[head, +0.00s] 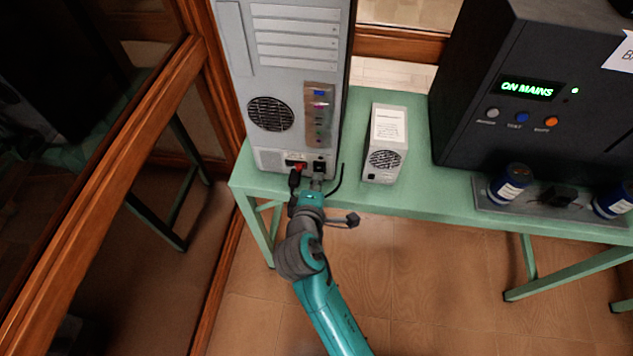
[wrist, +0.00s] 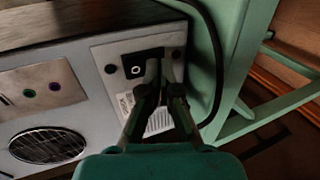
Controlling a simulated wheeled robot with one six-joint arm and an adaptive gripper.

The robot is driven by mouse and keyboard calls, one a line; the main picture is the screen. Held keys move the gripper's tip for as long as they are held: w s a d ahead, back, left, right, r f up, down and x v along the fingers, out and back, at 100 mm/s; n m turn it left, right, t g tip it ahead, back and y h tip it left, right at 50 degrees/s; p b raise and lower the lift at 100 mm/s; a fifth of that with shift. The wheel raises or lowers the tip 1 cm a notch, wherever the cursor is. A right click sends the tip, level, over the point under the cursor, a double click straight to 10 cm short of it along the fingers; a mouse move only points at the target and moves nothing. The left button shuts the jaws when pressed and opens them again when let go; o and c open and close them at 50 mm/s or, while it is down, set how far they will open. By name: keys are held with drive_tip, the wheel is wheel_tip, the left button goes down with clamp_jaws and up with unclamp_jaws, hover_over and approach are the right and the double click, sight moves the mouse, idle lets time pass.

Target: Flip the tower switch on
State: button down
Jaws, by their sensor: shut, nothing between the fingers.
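The grey computer tower (head: 292,60) stands on the green bench with its back panel toward me. Low on that panel is a small black switch (head: 318,167), beside a red part (head: 297,163). In the wrist view the black switch (wrist: 136,69) shows a white ring mark, and the fingers cover its right part. My gripper (head: 317,184) is shut and empty. Its fingertips (wrist: 163,70) are at the panel, right beside the switch; whether they touch it I cannot tell. The switch's tilt is unclear.
A small white box with a fan grille (head: 384,160) stands right of the tower on the green bench (head: 415,190). A black unit reading ON MAINS (head: 480,140) is farther right. A dark cable (wrist: 215,60) curves beside the panel. A wood-framed glass wall (head: 120,150) is at left.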

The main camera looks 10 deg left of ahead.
drive_tip(key=shift+w+f, duration=0.2)
drive_tip(key=shift+w, duration=0.1)
drive_tip(key=shift+r, duration=0.1)
drive_tip(key=shift+r, duration=0.75)
